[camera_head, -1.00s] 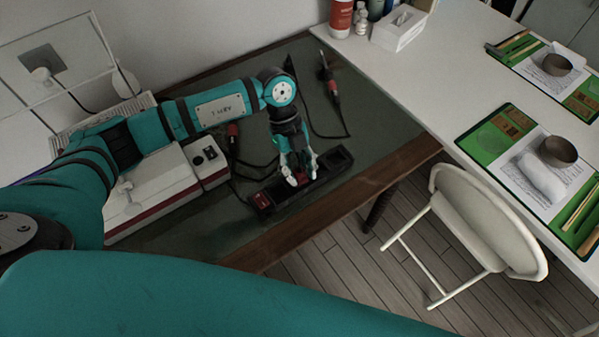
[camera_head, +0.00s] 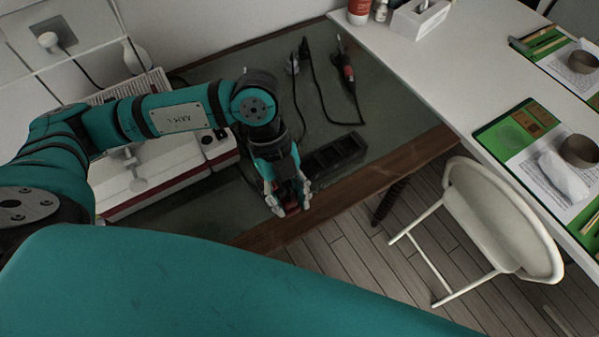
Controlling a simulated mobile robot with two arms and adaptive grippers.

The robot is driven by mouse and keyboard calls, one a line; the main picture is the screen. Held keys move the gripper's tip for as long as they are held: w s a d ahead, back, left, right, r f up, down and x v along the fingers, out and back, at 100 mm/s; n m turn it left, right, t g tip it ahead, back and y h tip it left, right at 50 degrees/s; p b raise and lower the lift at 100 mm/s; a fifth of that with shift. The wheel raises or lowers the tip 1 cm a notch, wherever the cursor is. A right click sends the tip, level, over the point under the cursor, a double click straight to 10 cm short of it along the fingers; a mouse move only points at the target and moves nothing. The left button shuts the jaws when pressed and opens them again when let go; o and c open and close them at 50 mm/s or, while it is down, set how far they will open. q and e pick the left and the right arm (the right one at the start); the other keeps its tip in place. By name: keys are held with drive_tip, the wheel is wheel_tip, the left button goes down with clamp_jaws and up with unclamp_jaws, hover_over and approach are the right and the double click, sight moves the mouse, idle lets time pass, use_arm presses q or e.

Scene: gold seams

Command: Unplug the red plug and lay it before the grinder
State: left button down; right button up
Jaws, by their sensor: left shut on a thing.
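My left gripper (camera_head: 290,207) points down near the front wooden edge of the green-topped bench. It is shut on a small red thing (camera_head: 291,196), which looks like the red plug and is mostly hidden by the fingers. The black power strip (camera_head: 335,153) lies just behind and to the right of the gripper; its left end is hidden. I cannot tell whether the plug touches the bench. A slim black tool with a red band (camera_head: 348,74), perhaps the grinder, lies at the back with its cord looping towards the strip. My right gripper is out of view.
A white and red machine (camera_head: 165,180) stands left of the gripper, under my arm. A white table (camera_head: 440,75) with green mats adjoins on the right. A white chair (camera_head: 500,215) stands before it. The bench top (camera_head: 195,213) is bare at front left.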

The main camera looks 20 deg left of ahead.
use_arm(q)
drive_tip(key=shift+s+r, duration=0.1)
drive_tip(key=shift+s, duration=0.85)
drive_tip(key=r+p, duration=0.2)
drive_tip(key=r, duration=0.1)
drive_tip(key=r+p, duration=0.2)
drive_tip(key=shift+s, duration=0.25)
drive_tip(key=shift+w, duration=0.1)
